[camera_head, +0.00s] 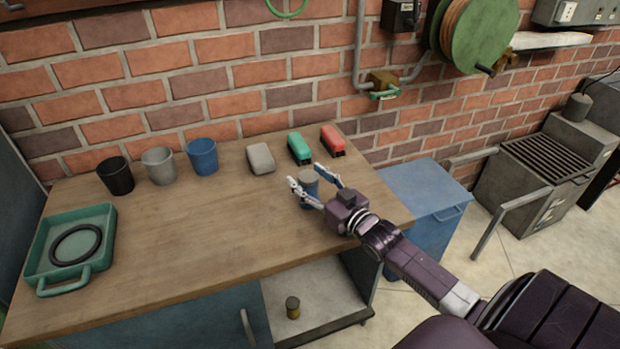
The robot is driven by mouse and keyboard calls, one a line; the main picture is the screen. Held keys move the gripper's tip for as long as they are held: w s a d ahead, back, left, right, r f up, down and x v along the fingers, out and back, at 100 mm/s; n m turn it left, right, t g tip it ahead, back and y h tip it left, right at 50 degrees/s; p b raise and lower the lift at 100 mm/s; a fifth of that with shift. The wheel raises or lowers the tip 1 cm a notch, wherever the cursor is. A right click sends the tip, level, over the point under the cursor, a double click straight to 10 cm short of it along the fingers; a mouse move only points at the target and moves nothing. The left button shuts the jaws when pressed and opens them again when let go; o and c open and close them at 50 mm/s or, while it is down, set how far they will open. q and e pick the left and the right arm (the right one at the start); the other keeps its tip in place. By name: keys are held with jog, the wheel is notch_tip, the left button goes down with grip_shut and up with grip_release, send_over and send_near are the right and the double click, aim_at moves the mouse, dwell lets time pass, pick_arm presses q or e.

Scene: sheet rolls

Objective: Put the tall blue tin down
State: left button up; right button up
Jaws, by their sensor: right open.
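The tall blue tin (309,190), with a greyish top, is upright on the wooden workbench (200,240), right of the middle. My right gripper (305,175) is open, with one finger to the left of the tin and one to its right. The gripper hides part of the tin, and I cannot tell whether a finger touches it. My left gripper is not in view.
Black (116,177), grey (159,166) and blue (202,157) cups line the back left. A green tray (48,225) holds a black ring. The bench's front middle is clear.

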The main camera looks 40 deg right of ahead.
jog(key=shift+r, duration=0.15)
jog(key=s, duration=1.2)
jog(key=shift+d, duration=0.35)
dwell(0.9)
